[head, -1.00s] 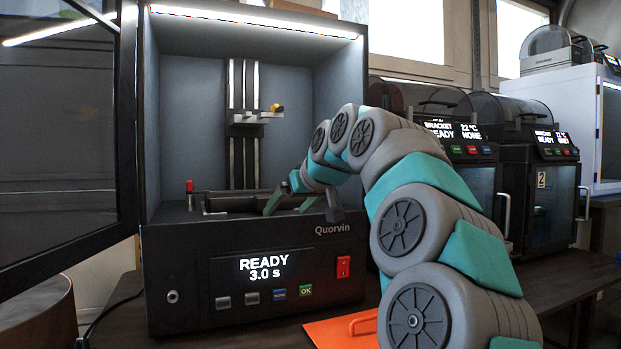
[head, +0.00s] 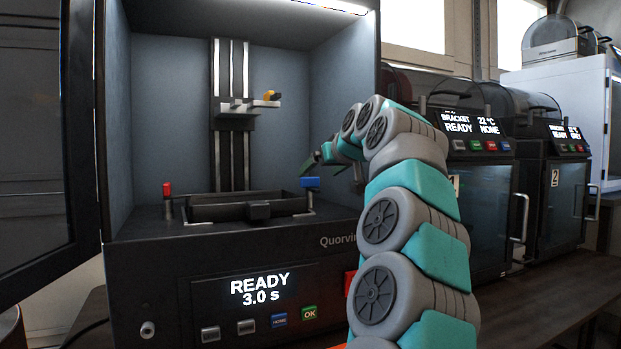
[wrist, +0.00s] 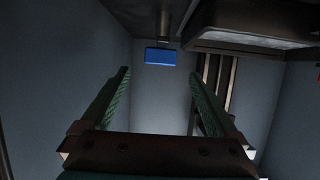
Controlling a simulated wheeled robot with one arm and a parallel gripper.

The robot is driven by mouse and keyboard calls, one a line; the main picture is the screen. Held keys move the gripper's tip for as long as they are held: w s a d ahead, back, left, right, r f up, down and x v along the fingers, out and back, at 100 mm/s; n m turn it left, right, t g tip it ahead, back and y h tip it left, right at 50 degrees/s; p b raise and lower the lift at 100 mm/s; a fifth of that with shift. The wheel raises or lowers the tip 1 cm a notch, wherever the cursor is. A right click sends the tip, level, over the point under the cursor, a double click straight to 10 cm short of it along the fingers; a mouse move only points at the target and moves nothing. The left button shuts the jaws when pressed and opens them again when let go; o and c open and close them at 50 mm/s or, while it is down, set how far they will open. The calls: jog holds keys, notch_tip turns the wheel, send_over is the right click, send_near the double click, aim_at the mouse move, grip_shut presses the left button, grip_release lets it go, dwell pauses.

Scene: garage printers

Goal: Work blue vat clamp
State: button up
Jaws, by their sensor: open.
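The blue vat clamp (head: 309,183) is a small blue block on a metal post at the right end of the dark vat (head: 235,208) inside the open printer. In the wrist view the blue clamp (wrist: 160,56) shows between and beyond the fingertips, apart from them. My gripper (head: 314,163) is just above and to the right of the clamp in the head view. The wrist view shows its two green fingers (wrist: 159,73) spread with nothing between them. A red clamp (head: 167,188) stands upright at the vat's left end.
The build carriage (head: 240,106) sits on a vertical rail above the vat. The printer's right wall (head: 340,120) is close beside my gripper. The dark door (head: 35,150) stands open at left. Two smaller printers (head: 480,190) stand to the right.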

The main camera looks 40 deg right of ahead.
aim_at(311, 180)
jog(key=p+x, duration=0.1)
jog(key=x, duration=0.5)
jog(key=shift+a, duration=0.1)
jog(key=shift+c, duration=0.3)
jog(key=c, duration=1.3)
jog(key=shift+f, duration=0.1)
